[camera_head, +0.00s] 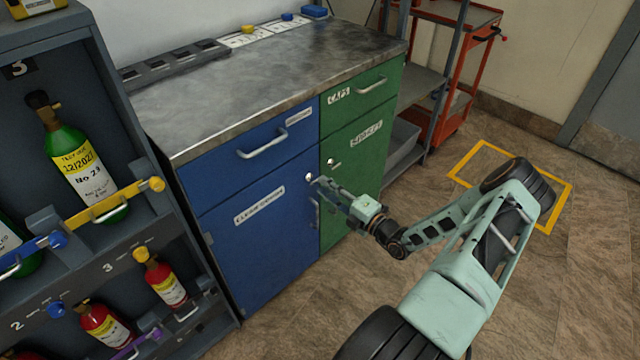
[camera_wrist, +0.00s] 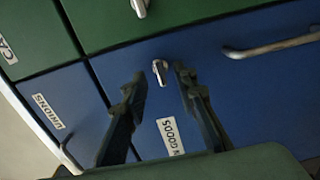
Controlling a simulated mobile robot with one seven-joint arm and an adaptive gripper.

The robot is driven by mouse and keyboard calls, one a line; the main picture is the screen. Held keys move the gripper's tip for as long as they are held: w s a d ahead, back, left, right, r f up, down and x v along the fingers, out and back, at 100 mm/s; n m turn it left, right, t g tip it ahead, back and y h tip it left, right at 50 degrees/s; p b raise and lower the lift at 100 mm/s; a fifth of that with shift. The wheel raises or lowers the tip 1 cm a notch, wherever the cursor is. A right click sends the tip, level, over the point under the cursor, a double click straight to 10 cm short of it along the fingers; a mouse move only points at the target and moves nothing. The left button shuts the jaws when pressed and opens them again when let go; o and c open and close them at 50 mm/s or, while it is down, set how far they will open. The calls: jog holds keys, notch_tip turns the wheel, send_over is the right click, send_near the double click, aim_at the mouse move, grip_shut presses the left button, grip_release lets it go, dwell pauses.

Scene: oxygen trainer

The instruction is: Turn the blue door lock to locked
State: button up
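The blue door (camera_head: 262,252) is the lower left front of the cabinet, with a "CLEAN GOODS" label, and appears closed. Its small silver lock (camera_head: 309,177) is near the upper right corner. In the wrist view the lock (camera_wrist: 160,72) shows a narrow turn-piece on the blue panel (camera_wrist: 225,95). I cannot tell which setting it is at. My gripper (camera_head: 318,181) is right at the lock. In the wrist view my gripper (camera_wrist: 159,76) is open, its fingertips on either side of the lock, with gaps between. Whether the tips touch the panel is unclear.
A green door (camera_head: 355,185) with its own silver lock (camera_head: 331,162) adjoins on the right. The blue door's handle (camera_head: 315,212) is just below my gripper. A bottle rack (camera_head: 100,245) stands at left. A red cart (camera_head: 458,85) is behind; the floor at right is open.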

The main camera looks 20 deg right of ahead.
jog(key=v, duration=0.8)
jog(key=shift+s, duration=0.35)
jog(key=shift+d, duration=0.1)
